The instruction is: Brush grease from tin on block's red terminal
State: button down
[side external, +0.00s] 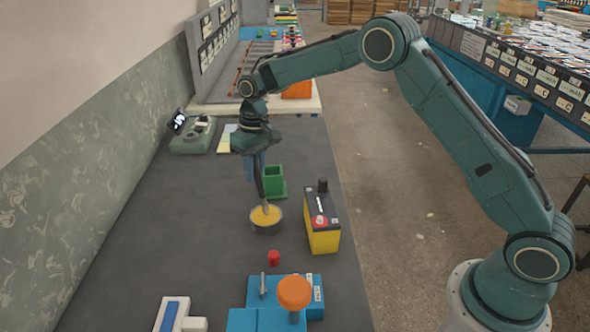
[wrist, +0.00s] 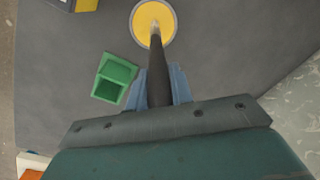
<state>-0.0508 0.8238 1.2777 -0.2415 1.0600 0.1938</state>
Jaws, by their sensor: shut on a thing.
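My gripper (side external: 255,166) is shut on a dark-handled brush (side external: 264,192), which points down with its tip at the yellow grease in the round tin (side external: 256,226). In the wrist view the brush (wrist: 157,70) runs from between the blue fingers to the grease tin (wrist: 136,25); whether the bristles are in the grease or just above it is hard to tell. The block is a yellow battery (side external: 323,239) with a black top, right of the tin. Its red terminal (side external: 319,220) is on the near end of the top, and a black terminal (side external: 323,186) is on the far end.
A green open holder (side external: 273,181) stands just behind the tin. A small red cap (side external: 274,258) lies in front. A blue fixture with an orange knob (side external: 294,292) is at the near edge. A grey-green device (side external: 193,136) sits back left. The mat's left side is clear.

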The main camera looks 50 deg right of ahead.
jog(key=shift+f, duration=0.3)
dwell(0.9)
jog(key=shift+r, duration=0.15)
jog(key=shift+r, duration=3.35)
jog(key=shift+s+d+r, duration=0.2)
jog(key=shift+s+d, duration=0.1)
jog(key=shift+d, duration=0.05)
jog(key=s+d+r+m, duration=0.1)
jog(key=s+d+m, duration=0.3)
jog(key=s, duration=0.5)
jog(key=shift+d+r, duration=0.25)
jog(key=shift+d, duration=0.75)
